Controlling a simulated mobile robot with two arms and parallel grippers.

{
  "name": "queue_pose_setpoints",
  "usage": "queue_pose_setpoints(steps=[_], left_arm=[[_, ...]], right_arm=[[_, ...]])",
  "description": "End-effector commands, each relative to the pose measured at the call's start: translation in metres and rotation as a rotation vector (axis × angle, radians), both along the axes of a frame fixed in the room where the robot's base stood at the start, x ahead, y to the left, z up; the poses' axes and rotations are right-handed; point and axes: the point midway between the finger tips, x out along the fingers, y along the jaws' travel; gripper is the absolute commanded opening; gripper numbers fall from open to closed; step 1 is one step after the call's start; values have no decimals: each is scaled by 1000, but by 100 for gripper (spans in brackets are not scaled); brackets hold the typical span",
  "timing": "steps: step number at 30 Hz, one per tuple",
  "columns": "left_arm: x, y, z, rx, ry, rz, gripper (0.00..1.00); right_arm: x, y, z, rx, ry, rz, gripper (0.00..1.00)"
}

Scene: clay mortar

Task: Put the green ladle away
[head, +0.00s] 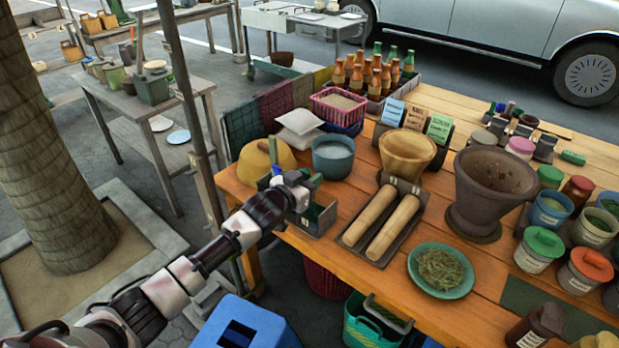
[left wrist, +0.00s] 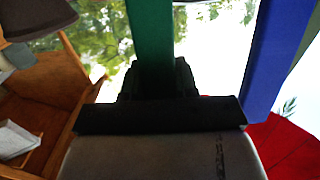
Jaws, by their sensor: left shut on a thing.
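My left gripper (head: 297,187) is at the near left part of the wooden table, just above a dark open holder (head: 321,221). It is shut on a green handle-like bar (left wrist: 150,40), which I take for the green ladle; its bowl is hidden. A blue upright bar (left wrist: 272,60) stands beside it in the left wrist view, apart from the green one. In the head view small green and blue pieces show around my gripper, and I cannot tell clearly which belongs to the ladle. My right gripper is not in view.
A blue-grey pot (head: 333,157), a tan rounded pot (head: 262,163) and a rack with two rolling pins (head: 382,222) stand close to the holder. A clay mortar (head: 490,190) and a green plate of herbs (head: 441,270) are further right. The table's left edge is near my gripper.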

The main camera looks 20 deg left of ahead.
Motion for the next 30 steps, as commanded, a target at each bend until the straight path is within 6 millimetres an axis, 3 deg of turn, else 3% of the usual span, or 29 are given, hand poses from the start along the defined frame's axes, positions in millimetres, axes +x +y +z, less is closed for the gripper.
queue_pose_setpoints(steps=[3,4,9,20,30], left_arm=[[0,0,0,0,-1,0,0],[0,0,0,0,-1,0,32],[0,0,0,0,-1,0,58],[-5,1,0,-1,0,0,59],[-62,21,2,1,2,0,59]], right_arm=[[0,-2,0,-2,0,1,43],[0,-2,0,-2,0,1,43],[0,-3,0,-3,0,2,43],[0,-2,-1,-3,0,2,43],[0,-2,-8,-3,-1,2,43]])
